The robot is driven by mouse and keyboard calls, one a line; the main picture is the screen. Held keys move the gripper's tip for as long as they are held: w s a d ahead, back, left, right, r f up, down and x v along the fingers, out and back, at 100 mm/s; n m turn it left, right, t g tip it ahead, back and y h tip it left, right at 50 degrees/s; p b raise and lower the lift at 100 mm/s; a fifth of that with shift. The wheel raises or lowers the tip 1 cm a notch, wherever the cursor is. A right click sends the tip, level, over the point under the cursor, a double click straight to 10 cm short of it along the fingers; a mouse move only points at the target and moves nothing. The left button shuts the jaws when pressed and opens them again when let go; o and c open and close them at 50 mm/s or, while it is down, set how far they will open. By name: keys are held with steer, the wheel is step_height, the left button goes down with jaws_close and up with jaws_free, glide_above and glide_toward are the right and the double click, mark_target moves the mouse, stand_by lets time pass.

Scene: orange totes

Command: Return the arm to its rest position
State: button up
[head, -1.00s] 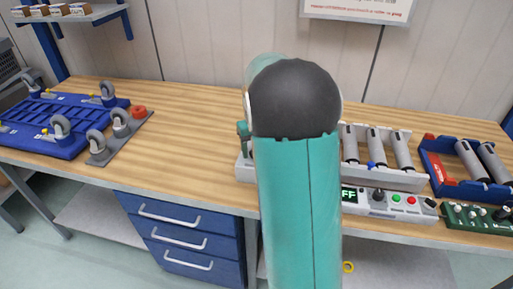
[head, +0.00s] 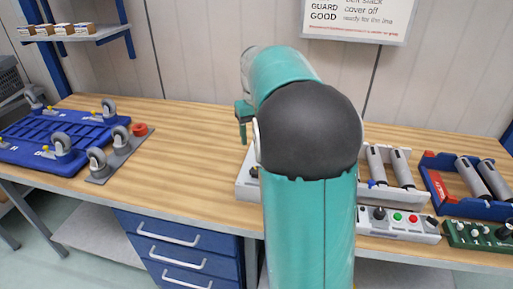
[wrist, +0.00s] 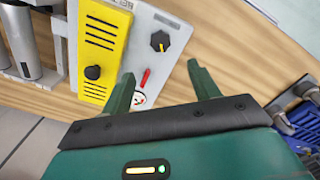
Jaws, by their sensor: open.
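My arm, teal with a black elbow joint, rises in the middle of the head view and bends away over the bench. My gripper (wrist: 165,90) shows in the wrist view with its two green fingers spread apart and nothing between them. Beyond the fingers is a white panel (wrist: 150,60) with a yellow slotted cover (wrist: 104,42), a black knob (wrist: 160,41) and a small red lever (wrist: 145,78). In the head view a small green part of my gripper (head: 243,112) shows left of the arm, above the bench. My arm hides part of the bench's middle.
The wooden bench (head: 190,150) has clear room left of my arm. A blue tote base with casters (head: 65,140) lies at the left. A control box (head: 400,222), grey rollers (head: 400,168), a blue tray (head: 470,205) and a green board (head: 480,236) stand at the right. Blue drawers (head: 170,250) are below.

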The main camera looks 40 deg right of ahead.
steer(key=shift+r, duration=0.55)
